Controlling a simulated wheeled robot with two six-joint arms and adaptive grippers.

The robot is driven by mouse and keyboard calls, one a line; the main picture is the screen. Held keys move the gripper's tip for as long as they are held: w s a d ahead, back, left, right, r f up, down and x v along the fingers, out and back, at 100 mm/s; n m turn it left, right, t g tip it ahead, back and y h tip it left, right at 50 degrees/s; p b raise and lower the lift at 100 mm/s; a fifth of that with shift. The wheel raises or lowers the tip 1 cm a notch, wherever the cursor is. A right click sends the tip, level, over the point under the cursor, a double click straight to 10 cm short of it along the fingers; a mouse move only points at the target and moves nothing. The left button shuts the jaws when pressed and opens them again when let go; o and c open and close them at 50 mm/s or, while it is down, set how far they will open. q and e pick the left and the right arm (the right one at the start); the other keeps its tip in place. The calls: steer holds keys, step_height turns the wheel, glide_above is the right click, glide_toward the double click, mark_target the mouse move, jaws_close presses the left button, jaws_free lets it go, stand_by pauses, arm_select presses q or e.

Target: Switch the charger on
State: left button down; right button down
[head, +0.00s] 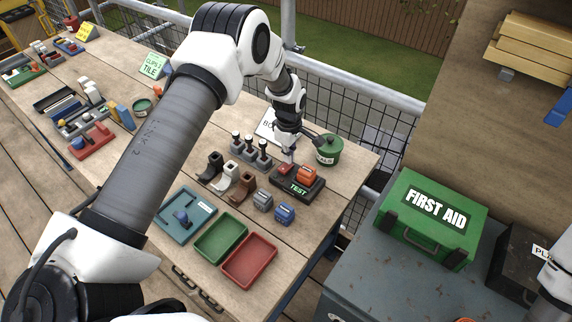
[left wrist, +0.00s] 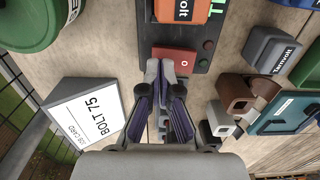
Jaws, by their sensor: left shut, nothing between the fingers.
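The charger is a dark box (head: 311,188) with a green TEST label on its front. An orange battery (head: 306,174) sits in it. In the left wrist view, the charger (left wrist: 203,62) shows its red rocker switch (left wrist: 178,58), marked O, and small lamps, one dull red and one dark green, beside it. My left gripper (head: 288,158) is shut and empty, pointing down over the switch end of the charger. Its closed fingertips (left wrist: 160,68) are at the switch's near left edge; I cannot tell whether they touch it. My right gripper is not in view.
Grey and blue batteries (head: 285,213) stand in front of the charger. A green round tin (head: 327,150) stands behind it. Boot-shaped pieces (head: 240,188) are to the left. A BOLT 75 job card (left wrist: 95,115) stands near the rail. Green (head: 221,257) and red trays lie in front.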

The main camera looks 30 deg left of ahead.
arm_select(q)
step_height(320, 180, up, 6)
steer(key=p, duration=0.3)
steer(key=shift+f, duration=0.1)
steer(key=shift+f, duration=0.1)
